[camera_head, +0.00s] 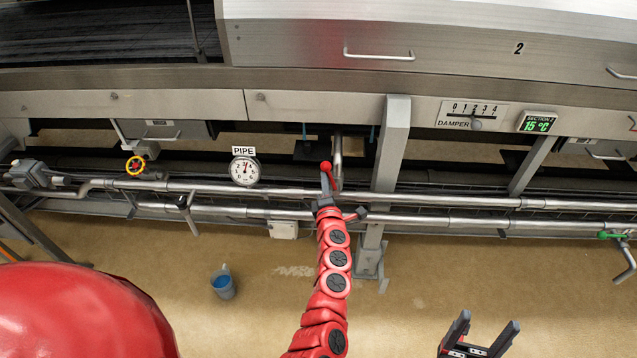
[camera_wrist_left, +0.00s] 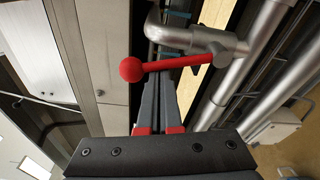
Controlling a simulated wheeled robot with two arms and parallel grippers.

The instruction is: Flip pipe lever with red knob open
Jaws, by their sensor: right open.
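The pipe lever's red knob (camera_head: 325,166) shows in the head view beside the pipes, right of the PIPE gauge (camera_head: 245,171). In the left wrist view the round red knob (camera_wrist_left: 131,69) sits at the end of a short red lever rod (camera_wrist_left: 180,63), which joins a silver pipe fitting (camera_wrist_left: 225,46). My left gripper (camera_wrist_left: 163,88) has its fingers close together, with nothing visible between them. Their tips pass behind the rod near the knob; whether they touch it I cannot tell. My right gripper (camera_head: 486,334) is open and empty at the bottom, away from the pipes.
Long horizontal pipes (camera_head: 450,222) run across the view. A grey support post (camera_head: 390,150) stands just right of the lever. A bucket (camera_head: 222,284) stands on the floor.

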